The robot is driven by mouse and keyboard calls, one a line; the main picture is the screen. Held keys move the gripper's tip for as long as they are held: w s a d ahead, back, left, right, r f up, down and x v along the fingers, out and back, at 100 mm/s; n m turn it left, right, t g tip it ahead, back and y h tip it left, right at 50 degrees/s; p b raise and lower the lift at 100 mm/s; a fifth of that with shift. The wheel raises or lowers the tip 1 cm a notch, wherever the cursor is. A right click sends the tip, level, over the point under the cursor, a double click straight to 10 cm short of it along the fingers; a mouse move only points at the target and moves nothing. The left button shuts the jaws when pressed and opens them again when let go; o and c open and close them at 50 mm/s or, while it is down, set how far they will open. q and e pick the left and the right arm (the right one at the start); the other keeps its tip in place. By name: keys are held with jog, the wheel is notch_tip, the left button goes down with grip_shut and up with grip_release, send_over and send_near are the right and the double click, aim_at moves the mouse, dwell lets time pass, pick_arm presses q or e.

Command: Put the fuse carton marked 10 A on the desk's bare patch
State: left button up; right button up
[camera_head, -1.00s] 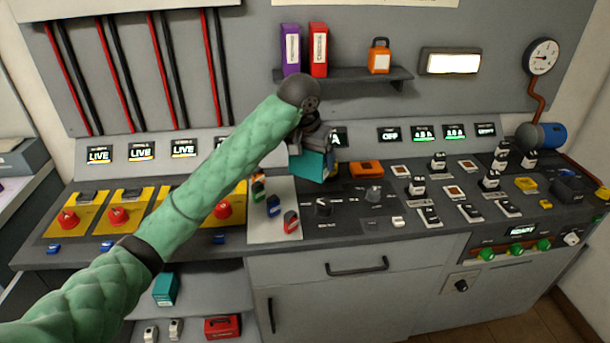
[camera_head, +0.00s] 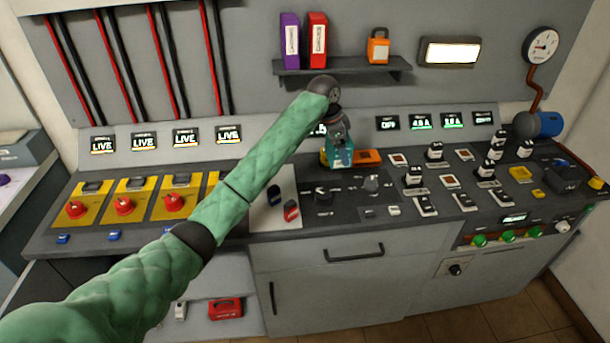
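My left gripper (camera_head: 338,145) is over the back of the desk, left of an orange box, pointing down. It appears shut on a teal carton (camera_head: 342,159), which shows around and below the fingers. Its marking is too small to read, and I cannot tell whether it touches the desk. The dark desk top (camera_head: 345,213) has clear stretches in front of the carton, around a few knobs. A light grey panel (camera_head: 287,185) left of the carton bears small blue and red pieces, partly behind my arm. My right gripper is not in view.
An orange box (camera_head: 368,157) lies just right of the carton. A wall shelf (camera_head: 345,69) with binders hangs above. Red rotary switches (camera_head: 124,206) are at left.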

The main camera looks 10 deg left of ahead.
pick_arm(q)
jog(key=shift+w+a, duration=0.15)
jog(key=shift+a, duration=0.2)
jog(key=w+a+f+p, duration=0.1)
jog(key=a+f, duration=0.1)
jog(key=a, duration=0.1)
jog(key=w+a+f+p, duration=0.2)
jog(key=a, duration=0.1)
jog(key=w+a+f+p, duration=0.1)
jog(key=a+f+p, duration=0.1)
jog(key=a, duration=0.2)
jog(key=shift+w+f, duration=0.35)
jog(key=shift+f, duration=0.05)
jog(key=shift+f+p, duration=1)
jog(key=shift+f, duration=1.05)
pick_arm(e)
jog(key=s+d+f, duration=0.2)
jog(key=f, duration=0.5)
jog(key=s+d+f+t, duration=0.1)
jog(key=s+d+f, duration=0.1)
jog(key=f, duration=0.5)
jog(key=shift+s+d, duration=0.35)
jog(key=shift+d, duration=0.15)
pick_arm(q)
jog(key=shift+f, duration=0.15)
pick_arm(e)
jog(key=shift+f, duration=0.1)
pick_arm(q)
jog(key=o, duration=1.1)
jog(key=shift+o, duration=0.2)
